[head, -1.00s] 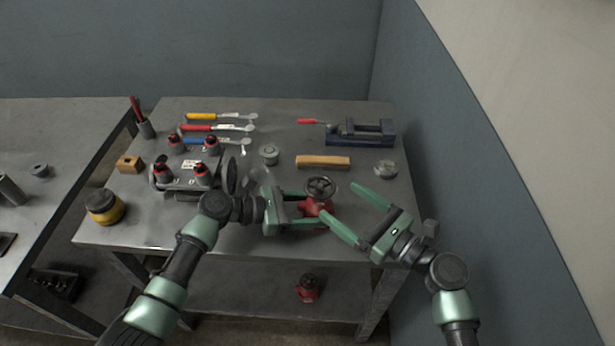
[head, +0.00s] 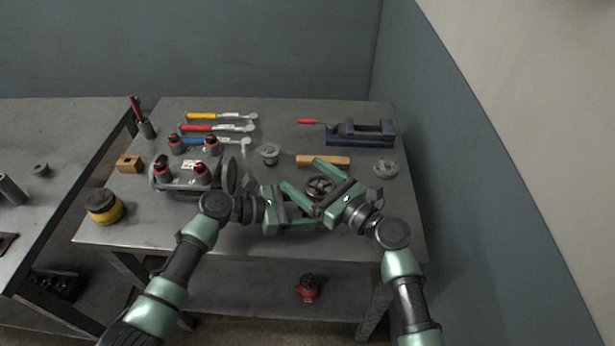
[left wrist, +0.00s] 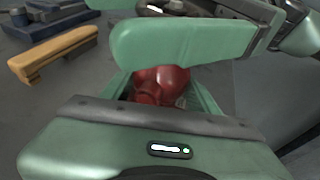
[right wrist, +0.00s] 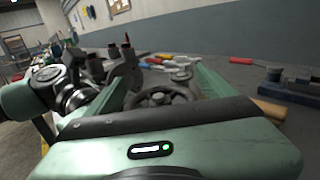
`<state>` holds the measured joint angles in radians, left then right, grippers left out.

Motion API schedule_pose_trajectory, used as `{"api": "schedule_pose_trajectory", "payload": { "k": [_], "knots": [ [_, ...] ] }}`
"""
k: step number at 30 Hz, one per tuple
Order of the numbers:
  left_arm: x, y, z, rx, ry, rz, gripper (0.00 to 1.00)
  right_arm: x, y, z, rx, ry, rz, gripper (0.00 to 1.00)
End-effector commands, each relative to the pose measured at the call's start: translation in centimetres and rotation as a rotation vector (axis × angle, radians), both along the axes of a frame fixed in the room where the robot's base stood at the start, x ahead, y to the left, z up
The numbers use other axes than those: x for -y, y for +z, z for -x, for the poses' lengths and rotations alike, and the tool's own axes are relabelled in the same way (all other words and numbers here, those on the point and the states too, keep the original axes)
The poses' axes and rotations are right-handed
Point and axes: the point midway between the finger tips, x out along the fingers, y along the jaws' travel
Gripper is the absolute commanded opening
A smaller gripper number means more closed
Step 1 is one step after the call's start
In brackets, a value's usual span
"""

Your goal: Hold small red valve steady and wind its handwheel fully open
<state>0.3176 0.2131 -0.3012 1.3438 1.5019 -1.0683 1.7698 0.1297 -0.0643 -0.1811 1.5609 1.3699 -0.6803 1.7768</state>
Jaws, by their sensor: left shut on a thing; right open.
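The red valve has a dark handwheel (head: 320,187) on top and stands near the bench's front edge. Its red body (left wrist: 160,82) is mostly hidden in the head view but shows between the fingers in the left wrist view. My left gripper (head: 308,212) is shut on the valve body from the left. My right gripper (head: 299,174) is open, with its fingers either side of the handwheel, which also shows between them in the right wrist view (right wrist: 160,97). I cannot tell whether either right finger touches the wheel.
A blue vise (head: 360,133) and a round grey part (head: 386,169) are at right. Another red valve (head: 309,289) is on the lower shelf.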

Motion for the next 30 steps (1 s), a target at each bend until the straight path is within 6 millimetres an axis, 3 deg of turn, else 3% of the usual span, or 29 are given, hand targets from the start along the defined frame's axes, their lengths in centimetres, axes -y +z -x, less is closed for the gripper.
{"api": "schedule_pose_trajectory", "payload": {
  "k": [5, 9, 12, 22, 30],
  "knots": [
    [0.03, -0.17, 0.10, -0.002, -0.002, -0.002, 0.37, 0.00, -0.03, 0.01, 0.000, 0.000, 0.000, 0.84],
    [0.03, -0.17, 0.09, -0.002, -0.002, -0.002, 0.37, 0.00, -0.04, 0.03, 0.000, 0.000, 0.000, 0.45],
    [0.03, -0.17, 0.09, -0.002, -0.002, -0.002, 0.37, 0.01, -0.04, 0.03, 0.000, 0.000, 0.000, 0.22],
    [0.01, -0.17, 0.08, -0.002, -0.001, -0.002, 0.37, -0.17, -0.16, 0.16, -0.003, 0.053, 0.002, 0.22],
    [0.03, -0.16, 0.08, -0.002, -0.002, -0.002, 0.37, -0.47, -0.15, 0.63, -0.003, 0.230, 0.004, 0.22]
  ]
}}
